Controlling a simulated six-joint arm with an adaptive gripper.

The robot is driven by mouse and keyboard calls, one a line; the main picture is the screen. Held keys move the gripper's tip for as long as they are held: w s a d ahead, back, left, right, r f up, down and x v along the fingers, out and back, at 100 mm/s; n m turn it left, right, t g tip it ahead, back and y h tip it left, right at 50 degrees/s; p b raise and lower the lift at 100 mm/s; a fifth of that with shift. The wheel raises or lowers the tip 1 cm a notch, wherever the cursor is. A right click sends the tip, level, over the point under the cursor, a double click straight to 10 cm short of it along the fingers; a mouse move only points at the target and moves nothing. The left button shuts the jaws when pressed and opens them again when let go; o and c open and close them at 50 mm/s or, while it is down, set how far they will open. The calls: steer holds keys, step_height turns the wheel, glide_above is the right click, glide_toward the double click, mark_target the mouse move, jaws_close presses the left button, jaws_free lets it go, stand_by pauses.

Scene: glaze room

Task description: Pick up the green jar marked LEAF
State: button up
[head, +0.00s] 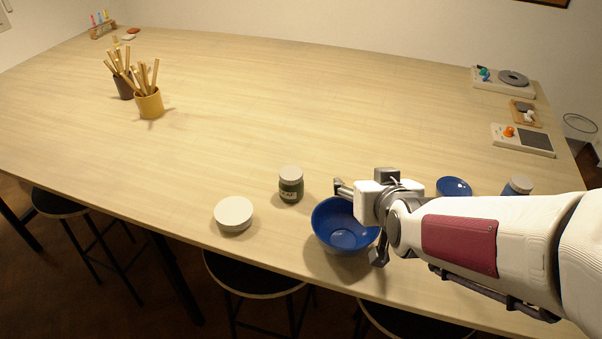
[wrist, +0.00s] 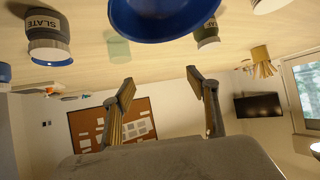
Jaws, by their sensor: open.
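The green jar (head: 291,188) stands upright on the table with a pale lid, left of the blue bowl in the head view.
A white round dish (head: 233,212) is left of the jar. A blue plate (head: 454,186) and another jar (head: 518,185) lie beyond my arm. A jar marked SLATE (wrist: 47,30) shows in the wrist view. Tool cups (head: 150,104) stand far left. The table's middle is clear.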

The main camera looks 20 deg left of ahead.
mark_target(292, 175)
steer(key=w+a+f+n+y, duration=0.1)
steer(key=a+f, duration=0.1)
steer(key=a, duration=0.5)
steer(key=a+f+n+t+y, duration=0.1)
steer(key=a+f+y, duration=0.1)
steer(key=a, duration=0.5)
steer(key=shift+w+f, duration=0.35)
steer(key=shift+f, duration=0.45)
steer(key=shift+a, duration=0.1)
steer(key=shift+x, duration=1.35)
steer(key=shift+f+x, duration=0.15)
steer(key=shift+x, duration=0.65)
steer(key=shift+f+x, duration=0.15)
steer(key=shift+x, duration=1.5)
steer(key=shift+c, duration=0.4)
